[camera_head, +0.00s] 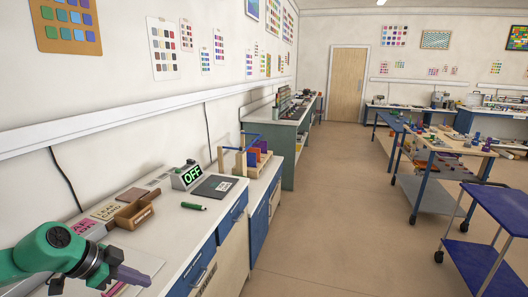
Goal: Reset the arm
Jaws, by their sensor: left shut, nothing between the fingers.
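My left gripper (132,275) shows at the bottom left, on my green arm that comes in from the left. Its grey fingers are shut with nothing between them. It is over the near end of the white counter (185,228); I cannot tell how high above the surface it is. My right gripper is not in view.
The counter holds a brown wooden piece (135,212), a controller reading OFF (187,175), a dark flat board (214,187) and a green marker (194,206). A wooden rack (247,160) stands beyond. A blue cart (500,205) is at right; the floor between is clear.

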